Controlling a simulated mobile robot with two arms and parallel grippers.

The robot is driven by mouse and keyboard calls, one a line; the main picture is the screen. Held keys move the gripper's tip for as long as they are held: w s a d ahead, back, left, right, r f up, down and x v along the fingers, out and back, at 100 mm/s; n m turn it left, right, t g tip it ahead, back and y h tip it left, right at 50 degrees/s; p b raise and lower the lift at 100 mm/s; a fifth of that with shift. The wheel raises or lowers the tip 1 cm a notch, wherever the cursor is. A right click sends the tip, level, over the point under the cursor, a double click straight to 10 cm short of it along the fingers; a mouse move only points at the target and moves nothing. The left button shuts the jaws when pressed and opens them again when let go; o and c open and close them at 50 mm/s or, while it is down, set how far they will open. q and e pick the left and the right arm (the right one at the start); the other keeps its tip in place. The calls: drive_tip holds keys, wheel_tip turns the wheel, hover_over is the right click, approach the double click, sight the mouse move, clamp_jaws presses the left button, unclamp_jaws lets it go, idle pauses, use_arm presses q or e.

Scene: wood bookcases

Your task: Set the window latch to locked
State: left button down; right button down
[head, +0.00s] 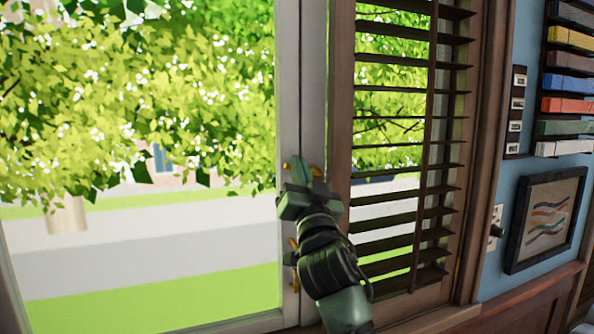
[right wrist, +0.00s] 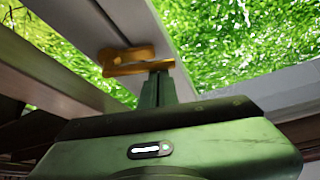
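The window latch (right wrist: 128,60) is a small brass fitting on the pale window frame. In the right wrist view its lever lies across the tips of my right gripper (right wrist: 158,76). In the head view only small brass bits of the latch (head: 316,171) show beside my right gripper (head: 301,165), which covers the rest. The gripper's dark green fingers are together, with no visible gap. Their tips are at the lever and seem to touch it; I cannot tell the exact contact. My left gripper is in neither view.
More brass fittings (head: 293,244) sit lower on the window frame (head: 287,100). A brown slatted shutter (head: 412,150) stands close to the right of my right arm. A framed picture (head: 546,219) hangs on the blue wall. The glass side at left is free of objects.

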drive_tip(key=n+y, duration=0.1)
drive_tip(key=n, duration=0.1)
drive_tip(key=f+n+y, duration=0.1)
drive_tip(key=n+y, duration=0.1)
drive_tip(key=f+n+g+y, duration=0.1)
drive_tip(key=n, duration=0.1)
drive_tip(key=shift+a, duration=0.25)
drive_tip(key=shift+f, duration=0.15)
